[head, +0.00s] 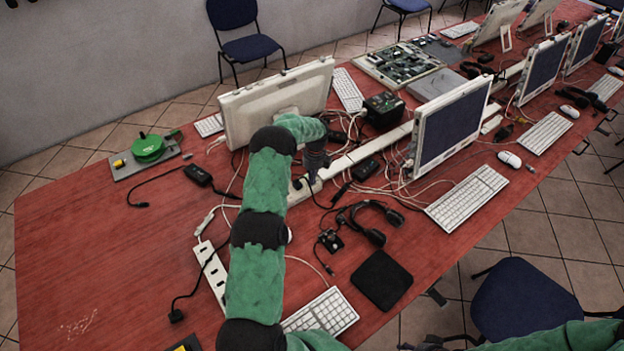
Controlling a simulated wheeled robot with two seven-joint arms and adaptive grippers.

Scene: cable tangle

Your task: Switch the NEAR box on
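I see no readable label that marks a NEAR box. A white socket strip (211,273) lies on the red table left of my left forearm, with a black plug lead beside it. Another white strip (304,190) lies farther back, partly hidden by my arm. My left gripper (313,181) points down just above or at this farther strip, among cables. Its fingers are dark and small, so I cannot tell whether they are open or touching anything. My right arm shows only at the bottom right edge; its gripper is out of view.
A green reel-like disc (148,148) sits on a grey plate at the back left. A black box (383,110), monitors (452,124), headphones (368,222), a black pad (381,279) and keyboards (466,198) crowd the right. Cables tangle around the gripper. The table's left part is mostly clear.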

